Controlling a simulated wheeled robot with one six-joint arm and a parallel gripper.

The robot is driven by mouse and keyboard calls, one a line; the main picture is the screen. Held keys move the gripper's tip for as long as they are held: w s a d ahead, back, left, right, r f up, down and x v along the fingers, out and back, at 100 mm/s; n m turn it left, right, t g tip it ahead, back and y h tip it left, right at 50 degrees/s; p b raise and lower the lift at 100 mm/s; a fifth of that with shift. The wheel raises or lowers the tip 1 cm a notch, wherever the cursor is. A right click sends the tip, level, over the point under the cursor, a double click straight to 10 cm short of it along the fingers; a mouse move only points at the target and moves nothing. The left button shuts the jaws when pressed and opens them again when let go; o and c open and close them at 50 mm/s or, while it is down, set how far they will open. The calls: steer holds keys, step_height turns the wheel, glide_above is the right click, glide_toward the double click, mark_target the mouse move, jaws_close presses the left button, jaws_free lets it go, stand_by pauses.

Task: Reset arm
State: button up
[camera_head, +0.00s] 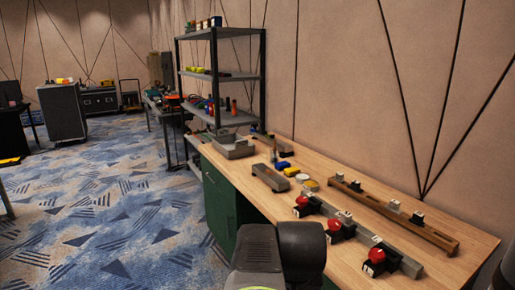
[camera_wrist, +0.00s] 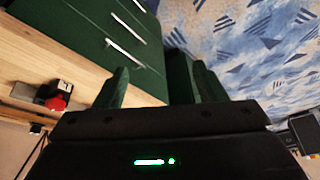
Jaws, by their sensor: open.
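My gripper (camera_wrist: 158,82) shows in the wrist view with its two dark green fingers apart and nothing between them. Behind the fingers are a green drawer cabinet (camera_wrist: 92,40) with pale handles and the patterned carpet. The wooden workbench top (camera_wrist: 50,58) runs along the left of that view, with a red button on a block (camera_wrist: 58,100) near its edge. In the head view, dark parts of my arm stand at the bottom centre, in front of the workbench (camera_head: 470,238). My gripper's fingers cannot be made out there.
Several red-button blocks (camera_head: 305,206) sit along a grey rail (camera_head: 345,228) on the bench. A brown rail (camera_head: 400,217) lies behind it, with a small grey tray (camera_head: 270,177) to the left. A shelf rack (camera_head: 225,77) stands beyond the bench. Carpet (camera_head: 110,215) at left is mostly clear.

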steer(key=s+f+g+b, duration=0.1)
steer(key=s+f, duration=0.3)
steer(key=f, duration=0.2)
steer(key=shift+s+a+f+g, duration=0.25)
steer(key=shift+s+a+g, duration=0.05)
steer(key=shift+s+a, duration=0.1)
steer(key=w+r+t+p, duration=0.2)
steer(key=w+r, duration=0.3)
steer(key=r, duration=0.2)
steer(key=s+f, duration=0.1)
steer(key=s+a+f+b, duration=0.1)
steer(key=shift+s+f+g, duration=0.3)
steer(key=shift+s+g, duration=0.1)
steer(key=shift+r, duration=0.1)
